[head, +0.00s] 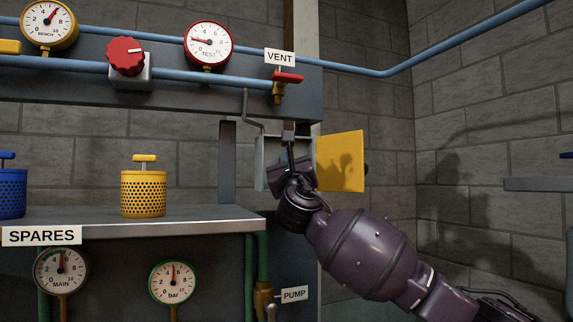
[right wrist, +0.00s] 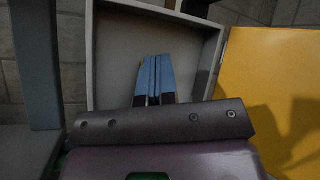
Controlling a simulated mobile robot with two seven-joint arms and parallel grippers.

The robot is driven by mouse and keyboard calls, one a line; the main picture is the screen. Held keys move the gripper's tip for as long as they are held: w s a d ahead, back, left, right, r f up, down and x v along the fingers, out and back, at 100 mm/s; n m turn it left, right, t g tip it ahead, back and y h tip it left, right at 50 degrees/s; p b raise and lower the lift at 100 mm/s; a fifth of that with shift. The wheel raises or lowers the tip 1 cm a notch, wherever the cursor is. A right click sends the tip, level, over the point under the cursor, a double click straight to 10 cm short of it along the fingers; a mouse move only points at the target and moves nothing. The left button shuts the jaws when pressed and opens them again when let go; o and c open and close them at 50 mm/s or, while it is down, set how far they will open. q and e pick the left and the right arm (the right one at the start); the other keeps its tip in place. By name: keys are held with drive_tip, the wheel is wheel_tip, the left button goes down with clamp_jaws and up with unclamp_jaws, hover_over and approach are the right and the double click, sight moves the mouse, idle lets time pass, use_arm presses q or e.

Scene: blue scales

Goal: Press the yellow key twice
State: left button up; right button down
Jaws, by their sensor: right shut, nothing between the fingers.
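An open grey box (head: 262,165) with a yellow door (head: 345,160) swung out to the right hangs below the blue beam. In the right wrist view the box (right wrist: 112,50) surrounds my right gripper's fingers (right wrist: 154,62), and the yellow door (right wrist: 280,70) stands to the right. The fingers are shut together and empty, pointing at the box's back. A thin yellowish sliver shows at the left of the fingertips; I cannot tell whether it is the yellow key. No key is clearly visible, and the fingers hide part of the box's inside. My left gripper is not in view.
A yellow perforated canister (head: 143,193) and a blue one (head: 11,193) stand on the shelf (head: 200,219) at the left. A bent grey crank (head: 247,112) hangs just above the box. A VENT valve with a red handle (head: 287,77) is above it. Open space lies right of the door.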

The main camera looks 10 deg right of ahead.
drive_tip(key=shift+s, duration=0.1)
drive_tip(key=shift+s+d, duration=0.2)
drive_tip(key=shift+s, duration=0.45)
drive_tip(key=shift+s+d+b, duration=0.25)
drive_tip(key=shift+s+b, duration=0.1)
drive_tip(key=shift+s, duration=0.9)
drive_tip(key=shift+s+d+b, duration=0.2)
drive_tip(key=shift+s+b, duration=0.1)
drive_tip(key=shift+s, duration=0.95)
idle(1.0)
